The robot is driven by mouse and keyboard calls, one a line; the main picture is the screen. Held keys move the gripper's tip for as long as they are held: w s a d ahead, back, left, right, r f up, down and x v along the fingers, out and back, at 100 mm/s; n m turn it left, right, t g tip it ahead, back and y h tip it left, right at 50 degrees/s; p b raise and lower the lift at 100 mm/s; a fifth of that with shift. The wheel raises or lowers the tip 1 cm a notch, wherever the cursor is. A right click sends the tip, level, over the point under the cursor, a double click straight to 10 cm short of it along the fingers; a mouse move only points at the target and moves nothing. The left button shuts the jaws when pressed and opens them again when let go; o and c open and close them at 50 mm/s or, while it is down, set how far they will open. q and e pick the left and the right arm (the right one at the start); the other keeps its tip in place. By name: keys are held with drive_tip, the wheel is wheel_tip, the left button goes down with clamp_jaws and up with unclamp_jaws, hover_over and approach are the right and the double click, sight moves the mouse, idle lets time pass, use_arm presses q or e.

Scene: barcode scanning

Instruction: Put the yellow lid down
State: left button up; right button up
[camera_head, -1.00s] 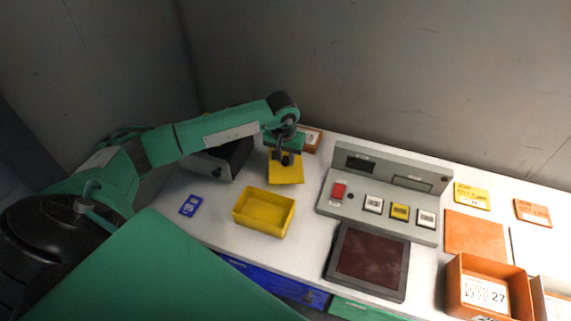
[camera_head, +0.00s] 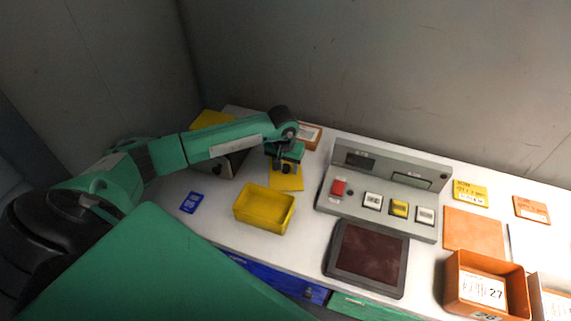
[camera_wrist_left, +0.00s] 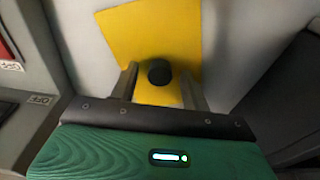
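The yellow lid (camera_head: 288,184) lies flat, apparently on the white table, behind the open yellow box (camera_head: 264,208). In the left wrist view the lid (camera_wrist_left: 150,35) shows with a round black knob (camera_wrist_left: 159,72). My left gripper (camera_head: 286,168) is right over the lid. In the wrist view its fingers (camera_wrist_left: 159,88) stand apart on both sides of the knob, with visible gaps, so it is open. The arm and gripper hide part of the lid in the head view. My right gripper is not in view.
A dark-fronted grey device (camera_head: 228,164) stands under my left arm, with a yellow piece (camera_head: 210,118) behind it. A blue card (camera_head: 191,203) lies left of the box. The back wall is close.

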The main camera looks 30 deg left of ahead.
sight(284, 175)
use_arm(q)
drive_tip(key=shift+r+p, duration=0.3)
drive_tip(key=shift+r, duration=0.05)
drive_tip(key=r+b, duration=0.1)
drive_tip(key=r, duration=0.1)
drive_tip(key=r+b, duration=0.1)
drive_tip(key=r, duration=0.2)
drive_tip(key=s+r, duration=0.1)
drive_tip(key=r, duration=0.2)
drive_tip(key=shift+d+r+b, duration=0.1)
drive_tip(key=shift+b, duration=0.3)
drive_tip(key=r, duration=0.3)
drive_tip(key=shift+s+r, duration=0.2)
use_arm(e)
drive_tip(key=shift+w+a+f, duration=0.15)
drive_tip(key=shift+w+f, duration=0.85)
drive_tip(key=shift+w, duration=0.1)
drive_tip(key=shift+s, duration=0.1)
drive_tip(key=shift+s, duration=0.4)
